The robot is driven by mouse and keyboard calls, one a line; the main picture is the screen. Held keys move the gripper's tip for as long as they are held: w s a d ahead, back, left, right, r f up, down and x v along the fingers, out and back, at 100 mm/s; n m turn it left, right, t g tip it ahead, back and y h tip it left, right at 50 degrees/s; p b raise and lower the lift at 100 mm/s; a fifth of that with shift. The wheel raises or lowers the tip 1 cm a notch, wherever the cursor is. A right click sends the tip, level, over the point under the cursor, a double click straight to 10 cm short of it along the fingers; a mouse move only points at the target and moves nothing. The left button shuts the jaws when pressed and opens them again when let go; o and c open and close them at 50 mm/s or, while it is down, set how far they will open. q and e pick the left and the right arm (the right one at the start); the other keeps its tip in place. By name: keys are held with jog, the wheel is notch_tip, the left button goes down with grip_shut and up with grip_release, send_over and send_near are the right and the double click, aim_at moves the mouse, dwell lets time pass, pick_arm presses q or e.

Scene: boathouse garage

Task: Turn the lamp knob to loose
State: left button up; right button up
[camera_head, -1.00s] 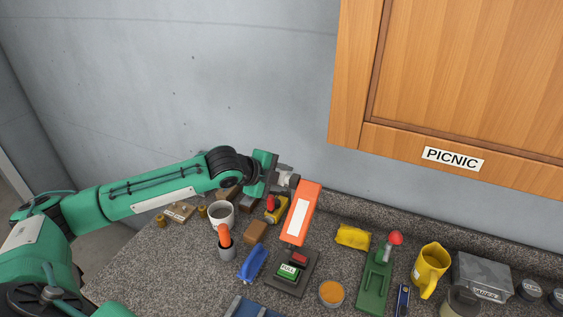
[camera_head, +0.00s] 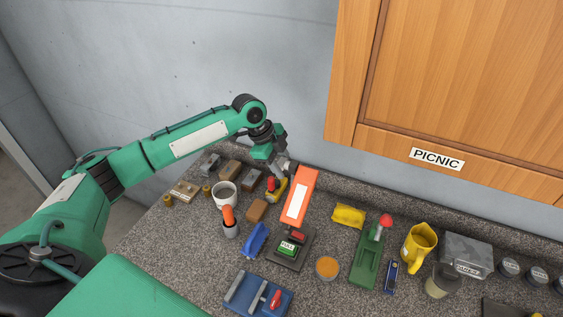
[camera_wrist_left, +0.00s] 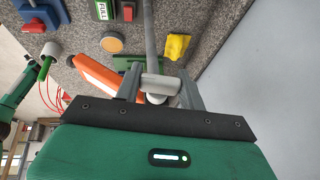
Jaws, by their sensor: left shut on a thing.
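An orange slab with a white panel (camera_head: 300,195), which looks like the lamp, stands on the counter near the wall. It also shows in the left wrist view (camera_wrist_left: 95,75). My left gripper (camera_head: 284,168) reaches down just behind its left upper edge. In the left wrist view, my left gripper (camera_wrist_left: 160,95) is shut on a pale cylindrical piece (camera_wrist_left: 158,82), which looks like the lamp knob. A grey rod (camera_wrist_left: 149,30) runs up the picture from it. Fingers and wrist hide how the knob joins the lamp. My right gripper is not in view.
A yellow tool with a red top (camera_head: 276,188) sits close by the left gripper. The PICNIC cabinet (camera_head: 450,80) hangs at right.

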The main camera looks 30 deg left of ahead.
pick_arm(q)
jog(key=shift+g, duration=0.9)
jog(key=shift+f, duration=0.1)
jog(key=o, duration=1)
jog(key=shift+n, duration=0.3)
jog(key=b+v, duration=0.3)
jog(key=v, duration=0.4)
jog(key=b+v, duration=0.3)
jog(key=v, duration=0.4)
jog(key=shift+w+a+f, duration=0.1)
jog(key=shift+w, duration=0.1)
